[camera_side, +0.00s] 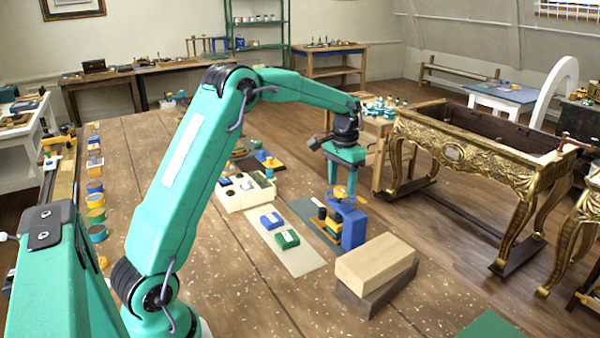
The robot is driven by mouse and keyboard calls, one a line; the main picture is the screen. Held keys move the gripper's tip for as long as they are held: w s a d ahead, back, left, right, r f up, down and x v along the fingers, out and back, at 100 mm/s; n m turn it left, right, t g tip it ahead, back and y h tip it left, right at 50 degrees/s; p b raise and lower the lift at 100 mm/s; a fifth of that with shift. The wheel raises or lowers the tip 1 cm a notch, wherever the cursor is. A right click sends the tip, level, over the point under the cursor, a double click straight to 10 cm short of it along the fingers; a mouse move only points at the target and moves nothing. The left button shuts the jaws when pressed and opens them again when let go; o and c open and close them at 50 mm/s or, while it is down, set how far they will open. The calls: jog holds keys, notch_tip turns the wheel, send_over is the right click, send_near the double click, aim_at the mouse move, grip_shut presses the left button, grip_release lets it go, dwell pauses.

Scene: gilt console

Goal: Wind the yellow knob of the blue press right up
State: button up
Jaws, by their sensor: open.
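The blue press (353,230) stands on the wooden bench near its right side, on a dark grey-green mat (306,209). Its yellow knob (341,191) shows at the top of the press. My gripper (343,180) points down directly above the knob and is open. Its fingers come down close to the knob; I cannot tell from this view whether they touch it or stand around it. Small black and yellow pieces (327,222) sit at the left foot of the press. The screw under the knob is too small to make out clearly.
A pale wood block (375,259) lies on a darker one in front of the press. A blue block (271,221) and a green block (287,239) lie on a cream strip to the left. A white compartment tray (240,199) stands behind them.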

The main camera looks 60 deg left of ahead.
jog(key=shift+f, duration=0.6)
jog(key=c, duration=1)
jog(key=shift+n, duration=0.8)
jog(key=o, duration=1)
jog(key=shift+r, duration=0.15)
